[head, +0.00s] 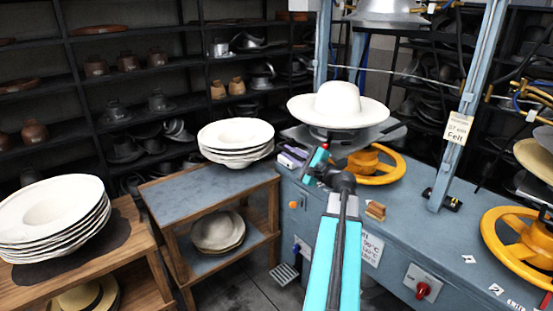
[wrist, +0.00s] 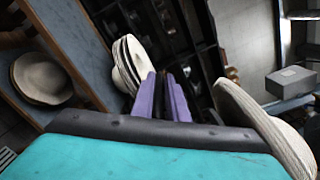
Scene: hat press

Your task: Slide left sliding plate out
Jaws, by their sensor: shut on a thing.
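The left sliding plate (head: 304,138) is a dark grey slab at the left press, above a yellow handwheel (head: 376,168). A white wide-brimmed hat (head: 338,104) sits on top of it, crown up. The hat also shows at the right of the wrist view (wrist: 262,122). My gripper (head: 291,156) is at the plate's left front side, below the hat brim. Its purple fingers (wrist: 163,97) are close together, shut on a dark part of the left sliding plate. The exact contact is hidden between the fingers.
A side table (head: 190,196) with stacked white hats (head: 236,140) stands left of the blue press bench (head: 415,235). Another hat stack (head: 52,212) is at far left. A blue upright post (head: 470,105) and second yellow wheel (head: 525,240) are to the right. Hat shelves line the back.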

